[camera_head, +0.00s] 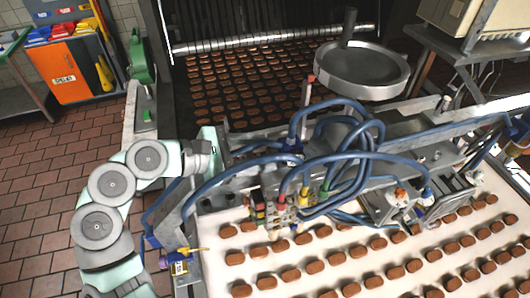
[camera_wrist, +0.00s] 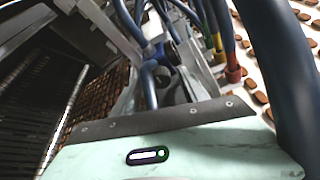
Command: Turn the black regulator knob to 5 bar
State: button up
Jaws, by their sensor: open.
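My gripper (camera_head: 212,146) is at the end of my mint-green arm in the head view, left of the blue hoses and beside the machine's side frame. In the wrist view its mint body (camera_wrist: 215,140) with a dark edge fills the bottom; the fingertips are not clear. Nothing is seen held. A small dark round part among blue fittings (camera_wrist: 163,76), ahead of the gripper in the wrist view, may be the black regulator knob, but I cannot tell. It looks apart from the gripper. No pressure scale or gauge reading is legible.
Thick blue hoses (camera_head: 334,104) loop over the nozzle manifold (camera_head: 277,214), close on the right. A round metal hopper (camera_head: 362,68) stands behind. Brown biscuits lie on the white belt (camera_head: 215,284). Tiled floor (camera_head: 36,205) at the left is free.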

jog(key=b+v, duration=0.2)
jog(key=v, duration=0.7)
jog(key=shift+s+a+r, duration=0.1)
